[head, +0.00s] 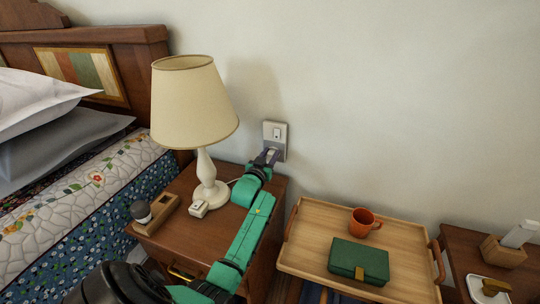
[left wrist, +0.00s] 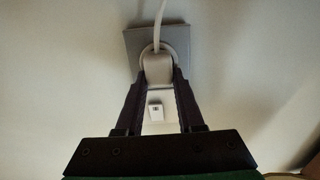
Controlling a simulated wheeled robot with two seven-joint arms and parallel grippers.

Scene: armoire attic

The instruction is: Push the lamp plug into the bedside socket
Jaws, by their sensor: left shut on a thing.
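The bedside socket (head: 276,131) is a pale plate on the wall above the right back edge of the nightstand. My left gripper (head: 268,156) is at its lower part. In the left wrist view the gripper (left wrist: 158,75) is shut on the pale lamp plug (left wrist: 157,68), with a white cord running from it. The plug is in front of the grey socket plate (left wrist: 133,42), over its round recess; how deep it sits cannot be told. The cream-shaded lamp (head: 195,105) stands upright on the nightstand (head: 180,238). My right gripper is not in view.
A small white box (head: 198,208) is by the lamp base, and a wooden holder (head: 158,213) stands further left. A wooden tray (head: 312,215) with an orange mug (head: 364,221) and green case (head: 358,261) is to the right. The bed (head: 90,190) is at left.

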